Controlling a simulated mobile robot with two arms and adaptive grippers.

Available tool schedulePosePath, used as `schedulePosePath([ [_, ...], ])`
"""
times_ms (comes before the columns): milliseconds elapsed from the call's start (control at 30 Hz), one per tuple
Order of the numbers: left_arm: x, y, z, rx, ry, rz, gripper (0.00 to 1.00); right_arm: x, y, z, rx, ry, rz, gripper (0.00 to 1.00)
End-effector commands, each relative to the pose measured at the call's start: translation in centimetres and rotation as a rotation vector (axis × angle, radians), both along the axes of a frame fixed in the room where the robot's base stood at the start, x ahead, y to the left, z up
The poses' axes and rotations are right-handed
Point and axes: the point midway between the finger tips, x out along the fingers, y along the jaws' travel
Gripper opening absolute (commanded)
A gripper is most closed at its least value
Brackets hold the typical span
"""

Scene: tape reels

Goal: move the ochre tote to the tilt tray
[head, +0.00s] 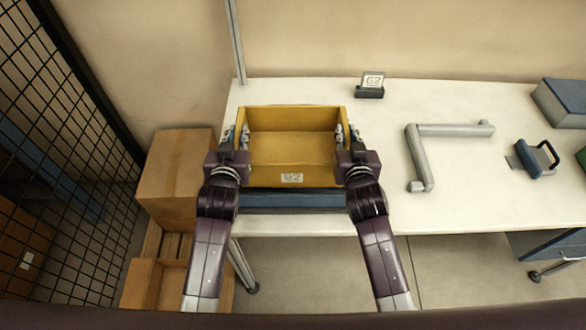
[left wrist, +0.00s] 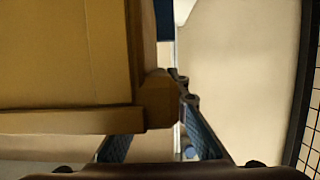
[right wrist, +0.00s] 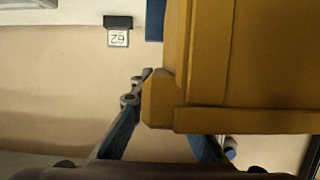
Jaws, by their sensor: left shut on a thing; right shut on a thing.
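The ochre tote (head: 290,150) is an open, empty-looking box with a white label on its front wall. My left gripper (head: 240,138) is shut on its left side, and my right gripper (head: 345,136) is shut on its right side. The tote also fills part of the left wrist view (left wrist: 70,60) and the right wrist view (right wrist: 245,60), with the fingers around its side lugs. A blue tray-like piece (head: 292,201), probably the tilt tray, shows below the tote's front at the table edge. The tote hides most of it, and I cannot tell whether they touch.
On the white table (head: 300,221), a card stand (head: 371,85) is behind and right of the tote. A bent grey bar (head: 418,160), a blue-handled tool (head: 537,159) and a blue box (head: 562,102) lie further right. Cardboard boxes (head: 172,172) and a mesh fence (head: 60,130) are left.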

Motion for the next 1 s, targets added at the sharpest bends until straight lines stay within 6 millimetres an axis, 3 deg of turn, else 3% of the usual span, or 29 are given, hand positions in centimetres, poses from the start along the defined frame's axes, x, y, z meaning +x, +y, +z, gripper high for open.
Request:
schedulePosePath([
  [367,0.0,-0.2,-0.8,-0.002,-0.003,-0.004,0.00,0.0,0.2,-0.8,0.002,-0.003,0.004,0.00],
  [1000,0.0,-0.2,-4.7,-0.002,-0.003,-0.004,0.00,0.0,0.2,-4.7,0.002,-0.003,0.004,0.00],
])
